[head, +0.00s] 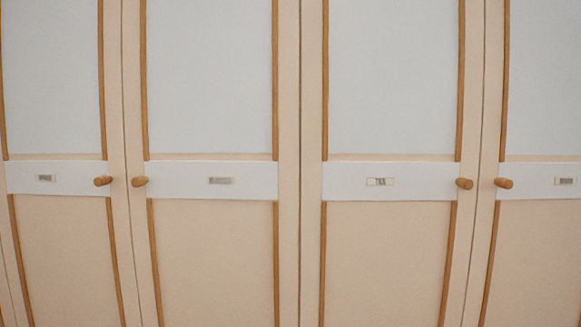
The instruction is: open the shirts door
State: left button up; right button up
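Several wardrobe doors fill the head view, all looking shut. From left to right they are a far-left door (60,85), a middle-left door (210,85), a middle-right door (392,85) and a far-right door (545,85). Each has a small label on a white band: far left (45,178), middle left (221,181), middle right (379,182), far right (567,181). The lettering is too blurred to read, so I cannot tell which is the shirts door. Neither gripper is in view.
Round wooden knobs stick out from the doors: far-left (103,181), middle-left (139,182), middle-right (464,184) and far-right (504,183). They sit in two close pairs beside the door seams. Nothing stands in front of the doors in view. No floor shows.

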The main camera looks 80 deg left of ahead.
aim_at(67, 234)
jog(key=u, duration=3.55)
